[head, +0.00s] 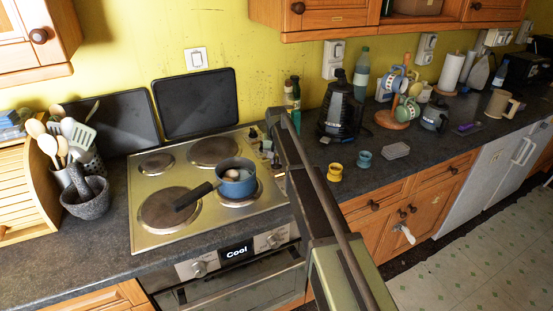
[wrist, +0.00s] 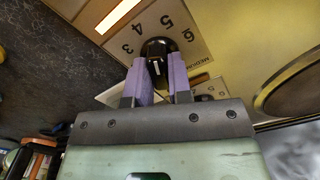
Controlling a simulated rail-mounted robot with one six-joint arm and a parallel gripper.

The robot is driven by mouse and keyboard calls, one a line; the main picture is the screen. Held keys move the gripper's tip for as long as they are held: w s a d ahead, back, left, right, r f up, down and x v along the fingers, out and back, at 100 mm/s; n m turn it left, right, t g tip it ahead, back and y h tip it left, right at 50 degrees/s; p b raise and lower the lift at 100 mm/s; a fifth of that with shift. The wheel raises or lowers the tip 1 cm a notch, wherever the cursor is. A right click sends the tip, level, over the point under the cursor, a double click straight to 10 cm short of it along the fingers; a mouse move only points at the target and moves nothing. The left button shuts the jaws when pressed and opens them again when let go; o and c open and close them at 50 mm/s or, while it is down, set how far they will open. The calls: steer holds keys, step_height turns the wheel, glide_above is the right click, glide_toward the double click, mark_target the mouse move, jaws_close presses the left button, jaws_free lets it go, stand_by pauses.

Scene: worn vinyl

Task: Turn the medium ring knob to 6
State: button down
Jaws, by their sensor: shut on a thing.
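The medium ring knob (wrist: 158,47) is black with a short white mark, set on a pale dial plate (wrist: 205,48) printed with numbers and "MEDIUM". The numbers 3, 4, 5 and 6 show around it in the wrist view. The white mark faces my gripper's side; I cannot tell which number it stands at. My gripper (wrist: 161,75) has purple fingers, one on each side of the knob, shut on it. In the head view a column of hob knobs (head: 265,146) shows at the hob's right edge, partly hidden by my arm. The fingertips are not clear there.
The hob (head: 150,228) holds a blue saucepan (head: 237,184) on its front right ring, handle to the left. Bottles (head: 289,101) stand behind the knobs. A black coffee maker (head: 341,110) and yellow and blue cups (head: 335,172) stand right. A second knob (wrist: 205,97) lies close to my fingers.

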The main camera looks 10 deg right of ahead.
mark_target(277, 159)
steer(key=m, duration=1.2)
steer(key=shift+m, duration=0.4)
stand_by(0.3)
steer(key=c, duration=1)
jaws_free()
steer(key=shift+c, duration=0.2)
step_height(277, 159, up, 11)
steer(key=p, duration=1)
steer(key=shift+p, duration=0.4)
